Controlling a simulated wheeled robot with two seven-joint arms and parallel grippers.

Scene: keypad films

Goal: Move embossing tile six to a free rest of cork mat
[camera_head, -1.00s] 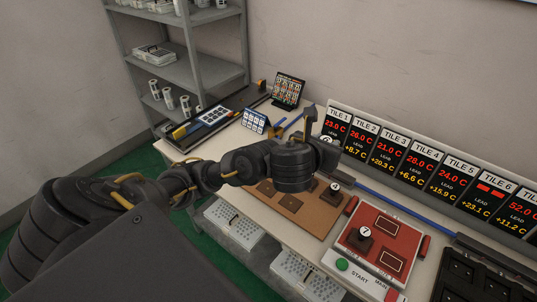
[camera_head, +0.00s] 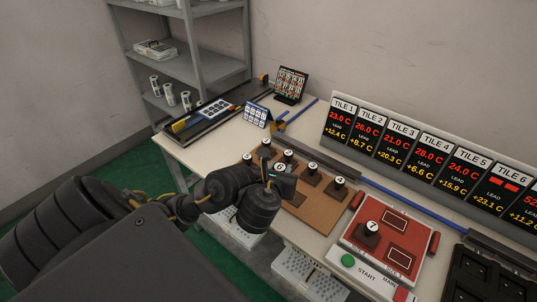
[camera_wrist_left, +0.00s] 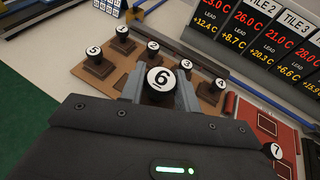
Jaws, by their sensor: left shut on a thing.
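My left gripper (camera_head: 278,178) is shut on embossing tile six, whose round white knob top marked 6 (camera_head: 280,167) shows between the fingers. In the left wrist view the knob (camera_wrist_left: 161,78) sits between the grey fingers (camera_wrist_left: 158,92). The gripper is over the near side of the brown cork mat (camera_head: 313,216). Tile five (camera_head: 247,158) stands at the mat's left near end; tile four (camera_head: 340,180) and several others form the far row. The gripper hides much of the near row, and I cannot tell whether tile six touches the mat. My right gripper is not in view.
A red plate (camera_head: 387,238) with tile seven (camera_head: 371,227) lies right of the mat. Temperature displays (camera_head: 400,145) stand behind it. A blue bar (camera_head: 395,195) runs along the table. A dark tray (camera_head: 205,118) and small blue-framed card (camera_head: 257,115) are at the left.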

